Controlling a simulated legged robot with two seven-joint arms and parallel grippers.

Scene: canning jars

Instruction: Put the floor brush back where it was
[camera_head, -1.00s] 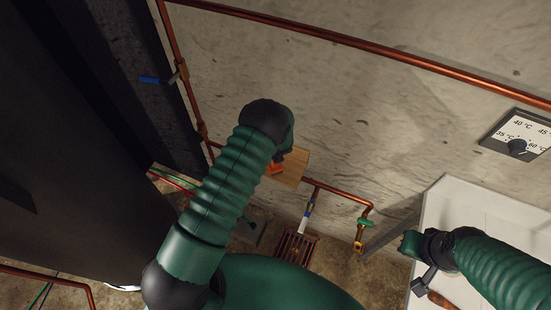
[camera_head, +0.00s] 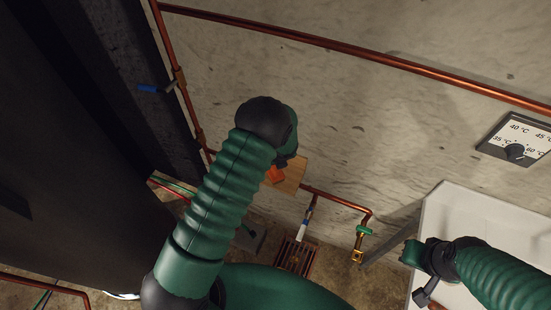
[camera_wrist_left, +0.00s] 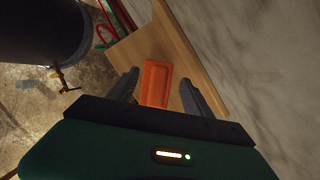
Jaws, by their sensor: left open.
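An orange oblong thing with a raised rim (camera_wrist_left: 156,83) lies on a wooden shelf (camera_wrist_left: 178,45) at the wall. It may be the floor brush, but I see no bristles and cannot tell. In the head view a bit of its orange (camera_head: 275,175) shows below my left wrist, at the wooden shelf (camera_head: 292,175). My left gripper (camera_wrist_left: 158,94) is open, with one finger on each side of the orange thing's near end. Whether the fingers touch it is unclear. My right gripper (camera_head: 424,292) is at the lower right, its jaws too small to read.
A white basin (camera_head: 465,205) stands at the right, with a brown handle-like end (camera_head: 436,306) by my right gripper. Copper pipes (camera_head: 340,198) with a green valve (camera_head: 364,231) run along the wall near the shelf. A dark tank (camera_head: 70,150) fills the left.

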